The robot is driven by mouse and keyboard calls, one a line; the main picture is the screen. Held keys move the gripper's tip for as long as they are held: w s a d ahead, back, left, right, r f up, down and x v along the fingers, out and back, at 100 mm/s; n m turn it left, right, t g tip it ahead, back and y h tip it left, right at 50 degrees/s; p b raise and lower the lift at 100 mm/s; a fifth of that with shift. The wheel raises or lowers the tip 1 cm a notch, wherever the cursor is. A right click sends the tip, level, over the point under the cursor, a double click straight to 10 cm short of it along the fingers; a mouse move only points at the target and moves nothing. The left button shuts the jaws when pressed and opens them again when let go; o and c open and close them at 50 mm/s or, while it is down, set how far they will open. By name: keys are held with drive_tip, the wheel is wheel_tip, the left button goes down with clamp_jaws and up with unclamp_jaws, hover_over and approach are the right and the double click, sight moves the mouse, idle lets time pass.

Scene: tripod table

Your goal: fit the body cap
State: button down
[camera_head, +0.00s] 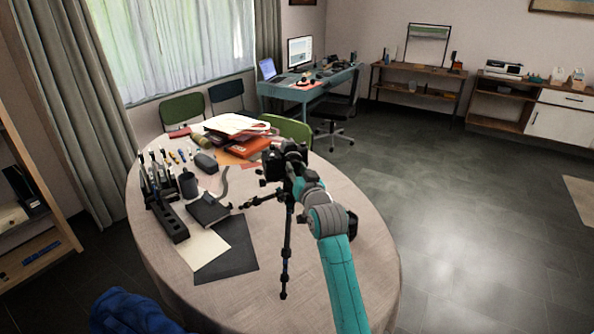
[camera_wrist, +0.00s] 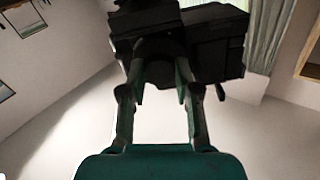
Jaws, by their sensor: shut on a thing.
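A black camera (camera_head: 272,163) sits on top of a black tripod (camera_head: 287,245) that stands at the table. In the wrist view the dark camera body (camera_wrist: 215,45) fills the top of the picture, just beyond my fingers. My gripper (camera_wrist: 163,78) is shut on a small dark piece, apparently the body cap (camera_wrist: 161,72), held between the fingertips. The cap is close to the camera body; dark on dark, I cannot tell whether they touch or whether the cap is seated. In the head view my gripper (camera_head: 296,178) is at the camera's right side, and the cap cannot be made out.
The round table (camera_head: 330,265) holds a dark mat (camera_head: 228,252), a black slotted holder (camera_head: 170,218), a grey pouch (camera_head: 205,162), and papers and red folders (camera_head: 240,145) at the back. A dark round object (camera_head: 351,224) shows beside my arm.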

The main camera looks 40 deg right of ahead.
drive_tip(key=shift+m, duration=1.9)
drive_tip(key=shift+m, duration=1.5)
drive_tip(key=c, duration=0.5)
unclamp_jaws()
drive_tip(key=shift+m, duration=0.3)
